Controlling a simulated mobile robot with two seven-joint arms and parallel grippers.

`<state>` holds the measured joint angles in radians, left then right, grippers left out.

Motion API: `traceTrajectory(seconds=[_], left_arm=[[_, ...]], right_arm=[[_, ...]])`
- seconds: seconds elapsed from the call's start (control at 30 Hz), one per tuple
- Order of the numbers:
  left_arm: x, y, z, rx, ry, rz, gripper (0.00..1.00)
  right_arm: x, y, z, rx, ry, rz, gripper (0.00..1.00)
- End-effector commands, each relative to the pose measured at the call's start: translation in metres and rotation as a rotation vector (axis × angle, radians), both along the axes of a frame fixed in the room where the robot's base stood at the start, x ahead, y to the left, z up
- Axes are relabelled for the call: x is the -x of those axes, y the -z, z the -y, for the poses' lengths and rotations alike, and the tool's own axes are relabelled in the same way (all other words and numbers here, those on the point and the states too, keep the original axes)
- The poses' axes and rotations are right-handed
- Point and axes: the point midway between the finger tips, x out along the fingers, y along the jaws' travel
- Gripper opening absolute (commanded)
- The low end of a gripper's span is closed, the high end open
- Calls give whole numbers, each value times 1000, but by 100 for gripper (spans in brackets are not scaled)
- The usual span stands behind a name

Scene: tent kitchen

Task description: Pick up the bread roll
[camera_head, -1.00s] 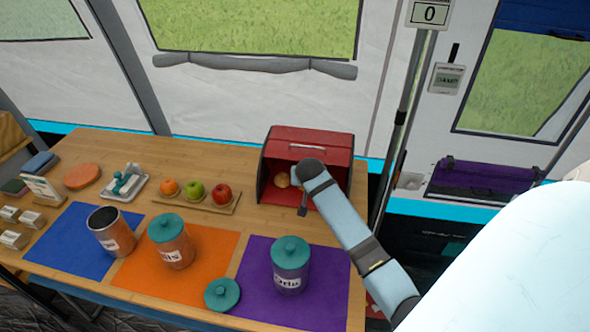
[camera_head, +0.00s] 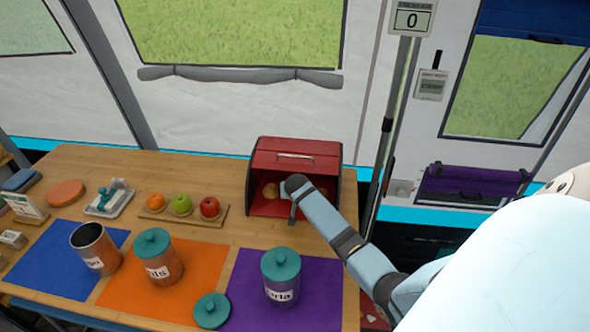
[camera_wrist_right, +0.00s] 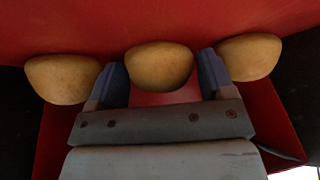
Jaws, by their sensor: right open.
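A bread roll (camera_wrist_right: 159,66) lies in the red bread box, between the two open fingers of my right gripper (camera_wrist_right: 164,80) in the right wrist view. The gripper is open; whether its fingers touch the roll is unclear. A second roll (camera_wrist_right: 63,78) is left of the fingers and a third roll (camera_wrist_right: 250,57) is right of them. In the head view one roll (camera_head: 271,190) shows inside the red bread box (camera_head: 296,161), left of my right gripper (camera_head: 292,205), which reaches into the box's open front. My left gripper is not in view.
A wooden board (camera_head: 223,215) with an orange, a green apple and a red apple stands left of the box. A teal-lidded jar (camera_head: 281,276) stands on the purple mat in front. Other jars and a loose teal lid (camera_head: 212,310) are further left.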

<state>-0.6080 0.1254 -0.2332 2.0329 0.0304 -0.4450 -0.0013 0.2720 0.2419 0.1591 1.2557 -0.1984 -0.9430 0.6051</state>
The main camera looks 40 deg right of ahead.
Motion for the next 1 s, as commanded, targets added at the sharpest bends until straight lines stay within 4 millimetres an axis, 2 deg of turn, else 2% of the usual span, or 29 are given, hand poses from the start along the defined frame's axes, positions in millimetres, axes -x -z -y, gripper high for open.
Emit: traceTrajectory(seconds=[0.13,0.3,0.77,1.0], left_arm=[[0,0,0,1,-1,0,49],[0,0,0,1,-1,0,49],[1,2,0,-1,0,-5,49],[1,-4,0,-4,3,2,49]], right_arm=[[0,-1,0,1,0,1,75],[0,-1,0,0,-1,1,42],[2,-5,-3,-1,-1,2,42],[22,-24,-20,0,-2,1,42]])
